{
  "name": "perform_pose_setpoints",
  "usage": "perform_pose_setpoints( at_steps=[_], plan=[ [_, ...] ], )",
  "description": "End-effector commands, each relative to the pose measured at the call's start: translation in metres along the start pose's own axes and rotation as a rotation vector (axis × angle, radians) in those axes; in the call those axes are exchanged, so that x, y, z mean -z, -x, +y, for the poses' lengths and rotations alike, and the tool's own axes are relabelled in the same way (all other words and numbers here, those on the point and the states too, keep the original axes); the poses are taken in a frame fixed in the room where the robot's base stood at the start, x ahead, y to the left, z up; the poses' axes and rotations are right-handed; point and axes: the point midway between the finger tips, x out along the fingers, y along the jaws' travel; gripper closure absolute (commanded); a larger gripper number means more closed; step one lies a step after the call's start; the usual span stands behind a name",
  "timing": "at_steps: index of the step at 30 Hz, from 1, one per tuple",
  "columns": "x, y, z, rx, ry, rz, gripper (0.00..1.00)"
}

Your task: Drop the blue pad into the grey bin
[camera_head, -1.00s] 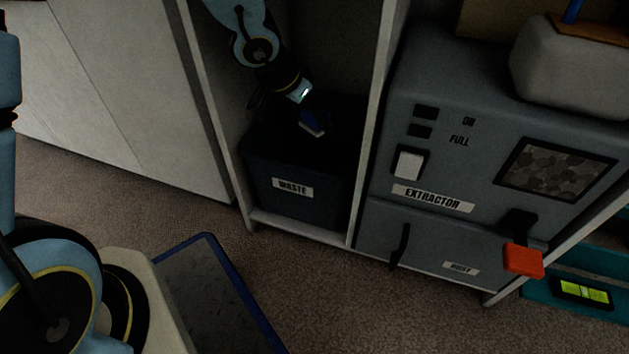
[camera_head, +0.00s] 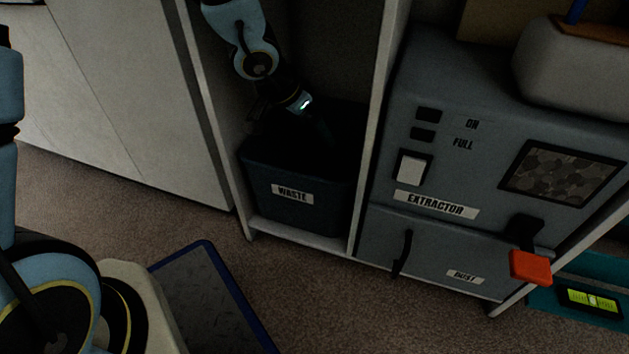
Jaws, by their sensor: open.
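The grey bin (camera_head: 295,197), labelled WASTE, stands in the dark cabinet bay. My gripper (camera_head: 322,132) is over the bin's opening, pointing down into it. It is open, though its fingers are hard to see in the shadow. The blue pad is not visible now; the inside of the bin is too dark and its front wall hides the bottom.
The cabinet's upright panel (camera_head: 370,130) stands right of the bin, and another borders it on the left. The grey extractor (camera_head: 440,170) with a red handle (camera_head: 531,267) is to the right. A blue-edged mat (camera_head: 215,300) lies on the floor in front.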

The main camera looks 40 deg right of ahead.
Motion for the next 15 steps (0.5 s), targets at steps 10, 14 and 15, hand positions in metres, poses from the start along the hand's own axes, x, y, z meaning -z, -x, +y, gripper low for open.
perform_pose_setpoints(
  at_steps=[10,14,15],
  plan=[
    [0.004,0.061,-0.001,0.002,0.002,0.002,0.00],
    [0.004,0.083,-0.001,0.001,0.002,0.001,0.00],
    [0.003,0.088,-0.001,0.002,0.002,0.001,0.00]
  ],
)
